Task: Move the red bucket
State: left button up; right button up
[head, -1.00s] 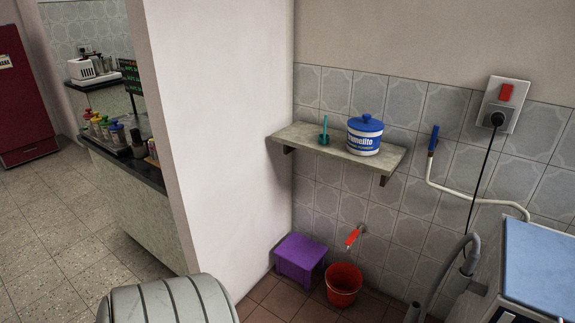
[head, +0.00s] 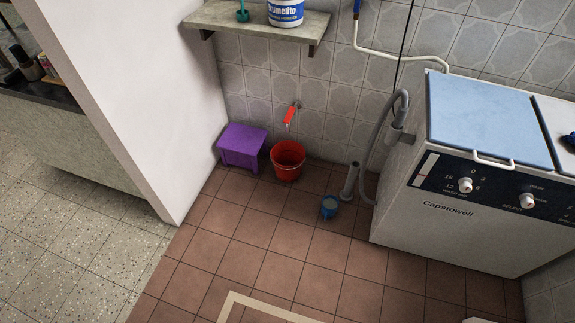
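The red bucket (head: 287,161) stands upright on the brown tile floor against the grey tiled wall, in the middle of the head view. Its open top faces up and it looks empty. A red-handled tap (head: 290,117) sticks out of the wall just above it. A purple stool (head: 241,147) stands close to its left. Neither of my grippers is in view.
A washing machine (head: 440,207) stands at the right, with a grey hose (head: 372,150) beside it. A shelf (head: 228,21) hangs above; a white wall (head: 140,110) ends at left. The front floor is mostly clear.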

aim_at(288, 156)
jog(key=i+l+u, duration=0.15)
jog(key=i, duration=0.25)
jog(key=i+l+u, duration=0.15)
jog(key=i, duration=0.2)
jog(key=i+l+u, duration=0.15)
jog(key=i, duration=0.25)
